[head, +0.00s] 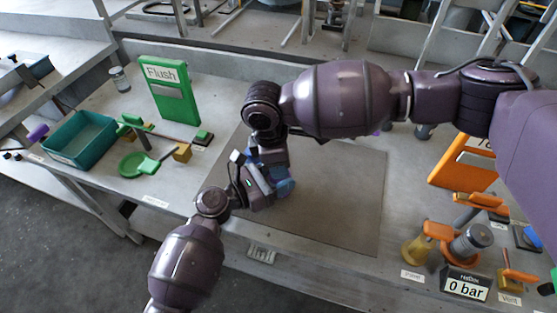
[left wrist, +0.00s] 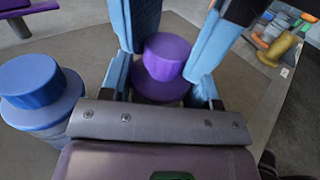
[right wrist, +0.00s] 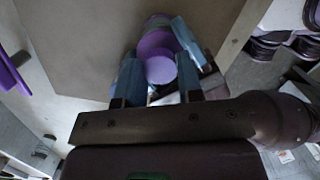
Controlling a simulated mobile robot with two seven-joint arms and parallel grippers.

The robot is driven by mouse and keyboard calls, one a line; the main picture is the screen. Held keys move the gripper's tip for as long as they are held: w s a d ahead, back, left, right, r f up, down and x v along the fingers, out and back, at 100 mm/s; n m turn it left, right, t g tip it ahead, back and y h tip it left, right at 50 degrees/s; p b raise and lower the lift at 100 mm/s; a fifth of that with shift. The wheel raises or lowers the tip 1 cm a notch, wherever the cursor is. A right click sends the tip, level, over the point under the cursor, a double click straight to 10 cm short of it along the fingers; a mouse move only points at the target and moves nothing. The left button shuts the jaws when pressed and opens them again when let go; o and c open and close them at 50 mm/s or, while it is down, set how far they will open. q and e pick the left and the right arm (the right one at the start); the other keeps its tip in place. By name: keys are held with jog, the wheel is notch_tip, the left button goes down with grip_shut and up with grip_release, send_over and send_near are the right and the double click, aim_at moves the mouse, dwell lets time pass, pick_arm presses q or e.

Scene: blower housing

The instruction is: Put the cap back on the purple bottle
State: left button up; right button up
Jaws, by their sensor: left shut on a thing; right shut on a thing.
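The purple bottle (left wrist: 157,91) stands between the fingers of my left gripper (left wrist: 165,48), which is shut on its body. The purple cap (left wrist: 167,55) shows at the top of the bottle in the left wrist view. In the right wrist view the cap (right wrist: 160,69) is between the blue fingers of my right gripper (right wrist: 157,48), which is shut on it. The cap looks in line with the bottle; I cannot tell whether it is seated. In the head view my arms hide the bottle and cap.
A blue bottle with a blue cap (left wrist: 35,88) stands close beside my left gripper. A green Flush sign (head: 169,89), a teal bin (head: 80,139) and green tools are on the left. Orange fittings and a 0 bar display (head: 465,286) are at right. The grey mat (head: 345,205) has free room.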

jog(key=shift+d+f, duration=0.15)
jog(key=shift+f, duration=0.65)
dwell(0.4)
jog(key=o, duration=0.6)
jog(key=shift+c, duration=0.2)
jog(key=shift+a+r, duration=0.25)
jog(key=shift+r, duration=0.85)
jog(key=shift+a+r, duration=0.25)
jog(key=shift+r, duration=0.85)
jog(key=c, duration=0.5)
jog(key=shift+o, duration=0.2)
jog(key=shift+r, duration=0.2)
jog(key=shift+a+r, duration=0.15)
jog(key=shift+r, duration=0.8)
jog(key=shift+a+r, duration=0.1)
jog(key=shift+r, duration=0.8)
